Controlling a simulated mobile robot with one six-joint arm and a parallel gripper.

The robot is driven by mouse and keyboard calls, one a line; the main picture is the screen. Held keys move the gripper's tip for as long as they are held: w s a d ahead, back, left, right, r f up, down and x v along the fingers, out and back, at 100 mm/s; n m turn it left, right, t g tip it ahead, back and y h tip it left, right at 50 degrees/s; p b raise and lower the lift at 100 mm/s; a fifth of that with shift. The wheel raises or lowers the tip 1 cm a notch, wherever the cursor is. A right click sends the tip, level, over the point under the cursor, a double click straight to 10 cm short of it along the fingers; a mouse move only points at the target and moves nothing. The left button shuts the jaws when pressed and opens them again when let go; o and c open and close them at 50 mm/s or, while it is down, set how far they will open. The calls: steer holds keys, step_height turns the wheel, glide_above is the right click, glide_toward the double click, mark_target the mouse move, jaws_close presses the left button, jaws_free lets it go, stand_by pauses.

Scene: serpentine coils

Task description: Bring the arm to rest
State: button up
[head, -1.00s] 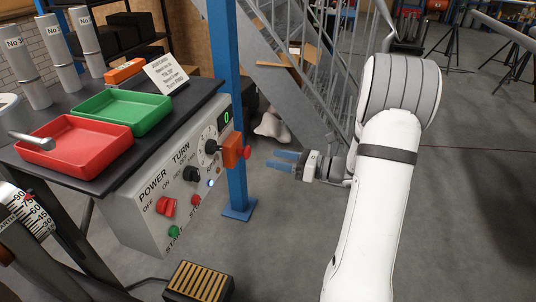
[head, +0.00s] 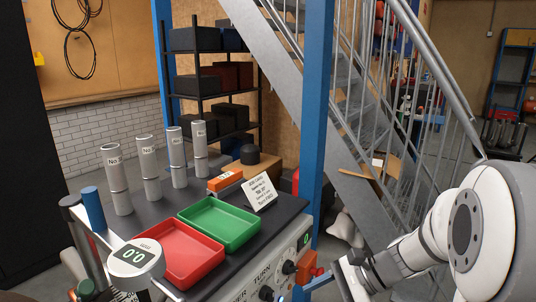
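My white arm (head: 490,235) comes in from the lower right of the head view. My gripper (head: 325,281) is at its end, at the bottom of the view, with blue showing at the fingertips. It is just right of the orange block with the red knob (head: 308,268) on the control box (head: 290,254). I cannot tell whether they touch. The gripper is seen edge-on, so its opening is hidden. I see nothing held in it.
The dark bench (head: 150,213) carries a red tray (head: 180,255), a green tray (head: 220,225), several grey cylinders (head: 149,168) and a sign card (head: 259,194). A blue post (head: 316,110) stands behind the control box. A metal staircase (head: 285,90) rises behind my arm.

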steer(key=s+d+r+n+t+h+p, duration=0.1)
steer(key=s+d+r+n+h+p, duration=0.1)
steer(key=s+r+n+h+p, duration=0.2)
steer(key=s+d+r+n+t+h+p, duration=0.1)
steer(key=s+r+n+h+p, duration=0.4)
steer(key=r+n, duration=0.5)
step_height(320, 180, up, 2)
steer(key=h+p, duration=0.1)
steer(key=p, duration=0.1)
steer(key=shift+s+d+r+n+h+p, duration=0.25)
steer(key=shift+s+d+n+h+p, duration=0.05)
steer(key=shift+d+n+p, duration=0.1)
stand_by(1.7)
